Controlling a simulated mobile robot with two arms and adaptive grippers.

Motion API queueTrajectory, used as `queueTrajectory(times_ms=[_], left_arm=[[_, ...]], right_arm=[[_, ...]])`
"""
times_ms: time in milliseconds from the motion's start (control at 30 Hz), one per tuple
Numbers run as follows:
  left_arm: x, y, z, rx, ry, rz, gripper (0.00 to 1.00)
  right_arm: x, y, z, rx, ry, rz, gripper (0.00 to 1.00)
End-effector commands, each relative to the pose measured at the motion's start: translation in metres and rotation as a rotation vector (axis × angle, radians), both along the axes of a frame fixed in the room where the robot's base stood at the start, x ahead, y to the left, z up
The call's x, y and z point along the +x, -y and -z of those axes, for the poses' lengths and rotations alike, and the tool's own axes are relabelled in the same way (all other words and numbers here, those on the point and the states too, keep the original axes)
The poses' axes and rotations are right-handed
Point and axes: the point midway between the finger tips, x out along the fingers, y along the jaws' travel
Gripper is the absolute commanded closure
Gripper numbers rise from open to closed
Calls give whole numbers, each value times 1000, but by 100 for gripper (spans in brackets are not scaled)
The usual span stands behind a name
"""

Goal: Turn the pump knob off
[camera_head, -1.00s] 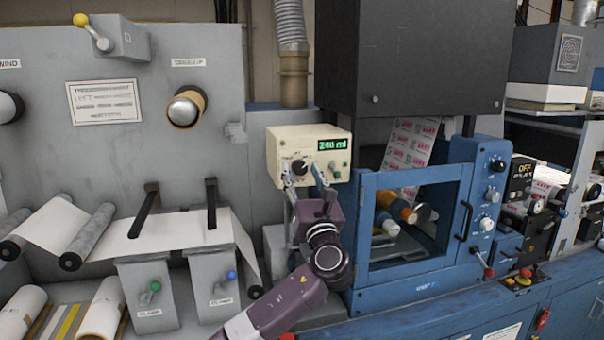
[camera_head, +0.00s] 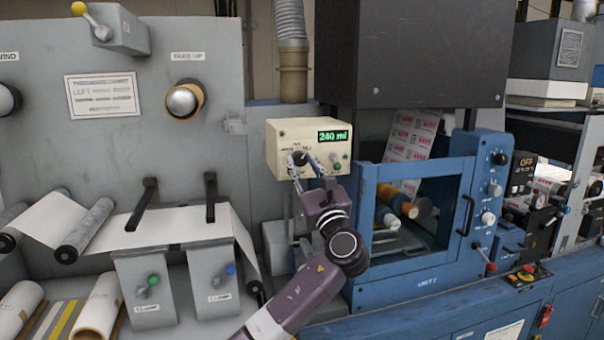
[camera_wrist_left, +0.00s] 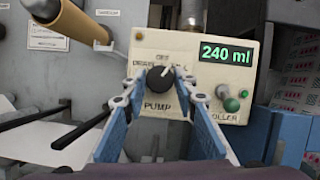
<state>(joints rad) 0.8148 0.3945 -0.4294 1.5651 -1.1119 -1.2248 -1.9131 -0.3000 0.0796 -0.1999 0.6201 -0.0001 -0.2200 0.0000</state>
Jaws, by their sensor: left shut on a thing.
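The cream pump controller box (camera_head: 283,130) stands between the grey machine and the blue press. Its green display (camera_head: 333,136) reads 240 ml. The black pump knob (camera_wrist_left: 158,80) is on its front, above the word PUMP, and also shows in the head view (camera_head: 299,158). The knob's light mark appears to point up and right; the small labels above are hard to read. My left gripper (camera_wrist_left: 161,88) is shut on the knob, one finger on each side, coming from below; it also shows in the head view (camera_head: 304,167). My right gripper is out of view.
A green button (camera_wrist_left: 231,103) and a small metal toggle (camera_wrist_left: 222,91) sit right of the knob, close to the right finger. The blue press frame (camera_head: 415,169) stands close to my arm's right. A wooden-collared roller (camera_wrist_left: 80,22) juts out at upper left.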

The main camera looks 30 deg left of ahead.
Motion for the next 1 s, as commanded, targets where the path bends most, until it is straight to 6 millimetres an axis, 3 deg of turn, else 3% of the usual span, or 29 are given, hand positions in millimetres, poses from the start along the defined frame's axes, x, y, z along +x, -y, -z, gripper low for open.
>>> queueTrajectory(times_ms=[100,400,1000], left_arm=[[1,1,5,-70,79,1,98],[2,2,2,-221,257,1,98],[3,2,-1,-342,399,0,98]], right_arm=[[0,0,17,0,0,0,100],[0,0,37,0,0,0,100],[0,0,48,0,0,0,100]])
